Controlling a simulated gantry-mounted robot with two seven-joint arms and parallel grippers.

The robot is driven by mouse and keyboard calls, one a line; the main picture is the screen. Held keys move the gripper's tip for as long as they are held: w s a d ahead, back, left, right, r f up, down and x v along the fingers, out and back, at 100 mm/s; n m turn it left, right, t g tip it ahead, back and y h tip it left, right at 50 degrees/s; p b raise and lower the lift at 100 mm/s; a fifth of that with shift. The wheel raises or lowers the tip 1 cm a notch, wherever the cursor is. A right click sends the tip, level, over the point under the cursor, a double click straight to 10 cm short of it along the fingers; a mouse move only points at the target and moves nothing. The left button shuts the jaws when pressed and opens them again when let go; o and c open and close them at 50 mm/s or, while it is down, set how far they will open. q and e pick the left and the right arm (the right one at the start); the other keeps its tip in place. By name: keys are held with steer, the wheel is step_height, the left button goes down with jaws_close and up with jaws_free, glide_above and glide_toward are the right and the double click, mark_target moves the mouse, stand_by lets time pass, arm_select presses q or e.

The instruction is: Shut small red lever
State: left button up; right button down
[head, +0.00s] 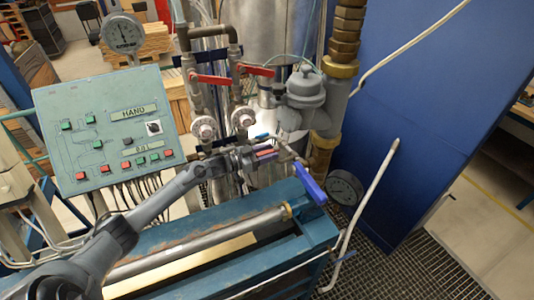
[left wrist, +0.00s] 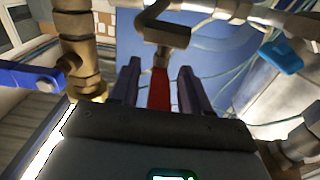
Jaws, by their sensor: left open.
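The small red lever (head: 265,152) is at the pipework in the middle of the head view, partly hidden by my left gripper (head: 256,157). In the left wrist view, the red lever (left wrist: 158,88) hangs below a brass valve fitting (left wrist: 163,32). My left gripper (left wrist: 158,88) is open, with one finger on each side of the lever. A gap shows on both sides, the narrower one on the left. My right gripper is not in view.
A large blue lever (head: 312,185) sits right of my gripper. A small blue handle (head: 262,136) is just behind it. Two larger red levers (head: 212,79) (head: 257,70) are higher up. A gauge (head: 344,187) and blue wall (head: 430,100) stand right; a control panel (head: 108,130) stands left.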

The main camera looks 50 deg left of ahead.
arm_select(q)
steer(key=v, duration=1)
steer(key=shift+s, duration=0.4)
steer(key=shift+a, duration=0.1)
steer(key=shift+s+r, duration=0.1)
steer(key=shift+r, duration=0.05)
